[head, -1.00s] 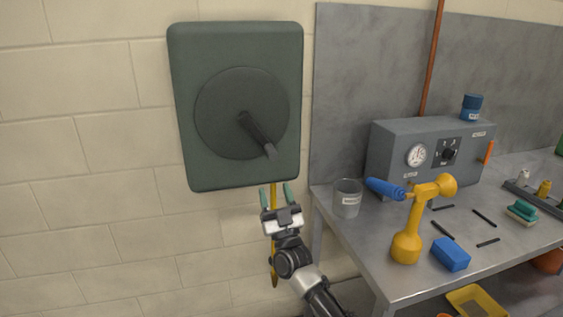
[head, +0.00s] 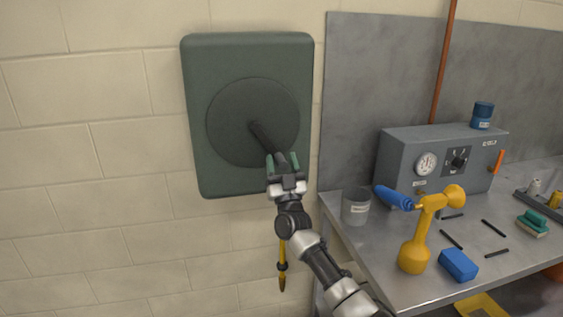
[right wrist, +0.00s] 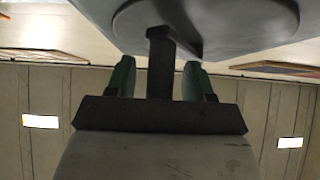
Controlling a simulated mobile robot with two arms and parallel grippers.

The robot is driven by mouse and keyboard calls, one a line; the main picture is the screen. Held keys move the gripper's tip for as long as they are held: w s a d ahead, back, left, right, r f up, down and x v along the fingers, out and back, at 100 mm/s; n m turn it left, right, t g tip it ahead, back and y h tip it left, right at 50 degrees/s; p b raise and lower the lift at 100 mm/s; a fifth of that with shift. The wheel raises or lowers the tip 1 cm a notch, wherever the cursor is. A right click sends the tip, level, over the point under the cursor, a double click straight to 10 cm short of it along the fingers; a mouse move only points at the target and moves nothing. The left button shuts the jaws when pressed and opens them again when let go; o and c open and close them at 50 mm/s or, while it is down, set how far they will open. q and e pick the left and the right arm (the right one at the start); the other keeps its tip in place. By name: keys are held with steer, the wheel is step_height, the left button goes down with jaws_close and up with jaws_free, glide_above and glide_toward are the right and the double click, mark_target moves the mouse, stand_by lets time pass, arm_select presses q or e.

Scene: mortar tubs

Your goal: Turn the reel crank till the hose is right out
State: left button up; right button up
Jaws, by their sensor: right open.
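The reel (head: 205,130) is a dark green wall-mounted box with a round dark disc (head: 230,120) on its front. The crank (head: 263,137) is a dark arm and handle that points down and right from the disc's middle. In the right wrist view the crank (right wrist: 161,62) stands between the two spread fingers (right wrist: 158,78). My left gripper is out of view.
A metal bench (head: 380,245) stands to the right, with a grey gauge box (head: 400,160), a clear cup (head: 355,207), a yellow stand (head: 414,255) with a blue handle, and a blue block (head: 458,265). The wall left of the reel is bare.

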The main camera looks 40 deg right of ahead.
steer(key=shift+c, duration=0.2)
jaws_close()
steer(key=shift+s+d+r+n+t+y, duration=0.15)
steer(key=shift+d+r+n+t+y, duration=0.2)
steer(key=shift+n+y, duration=0.9)
steer(key=shift+s+d+r+n+t+y, duration=0.2)
steer(key=shift+d+r+n+t+y, duration=0.15)
steer(key=shift+n+y, duration=0.9)
steer(key=shift+s+d+r+n+t+y, duration=0.15)
steer(key=shift+d+r+n+t+y, duration=0.2)
steer(key=shift+n+y, duration=0.85)
steer(key=shift+a, duration=0.1)
steer(key=shift+o, duration=0.2)
jaws_free()
steer(key=shift+h, duration=0.4)
steer(key=shift+f, duration=0.1)
